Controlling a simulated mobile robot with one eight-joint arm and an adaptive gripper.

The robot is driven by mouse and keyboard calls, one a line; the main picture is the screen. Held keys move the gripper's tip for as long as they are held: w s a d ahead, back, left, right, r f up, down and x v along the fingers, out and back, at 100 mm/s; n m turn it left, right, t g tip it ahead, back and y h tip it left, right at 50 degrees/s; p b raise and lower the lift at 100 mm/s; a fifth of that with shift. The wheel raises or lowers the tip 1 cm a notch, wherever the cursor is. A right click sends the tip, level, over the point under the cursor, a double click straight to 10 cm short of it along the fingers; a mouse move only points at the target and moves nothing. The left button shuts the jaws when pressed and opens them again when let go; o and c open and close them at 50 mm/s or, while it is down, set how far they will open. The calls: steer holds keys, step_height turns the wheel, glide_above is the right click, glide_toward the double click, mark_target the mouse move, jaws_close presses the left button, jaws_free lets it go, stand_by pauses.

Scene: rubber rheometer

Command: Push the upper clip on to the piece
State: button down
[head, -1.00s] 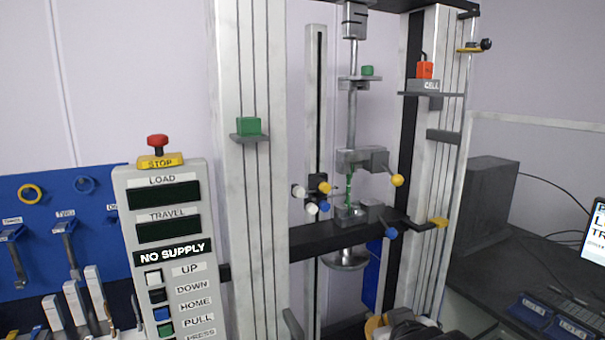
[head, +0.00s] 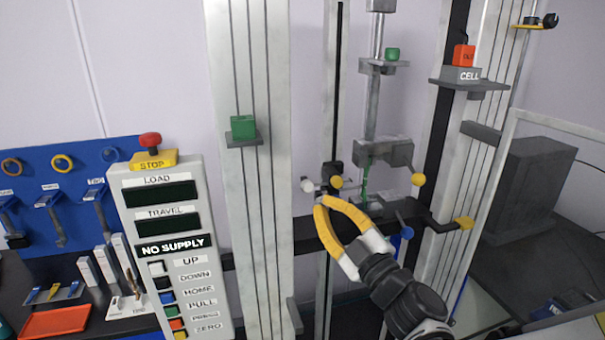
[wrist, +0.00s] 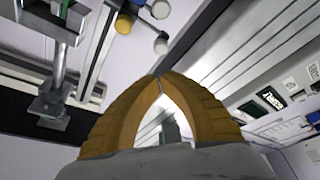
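The lower clip is mostly hidden.
Thick machine columns stand left (head: 245,220) and right (head: 465,150) of the test space. A dark crossbeam (head: 300,235) runs behind my gripper. The control panel (head: 165,220) reads NO SUPPLY.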

step_height(320, 180, up, 2)
glide_above(318, 202)
steer(key=s+a, duration=0.1)
steer(key=a, duration=0.3)
steer(key=shift+s+r, duration=0.1)
steer(key=shift+r, duration=0.1)
steer(key=shift+d, duration=0.1)
steer(key=d, duration=0.2)
steer(key=w+d, duration=0.1)
steer(key=d, duration=0.1)
steer(key=shift+w, duration=0.1)
steer(key=shift+a, duration=0.15)
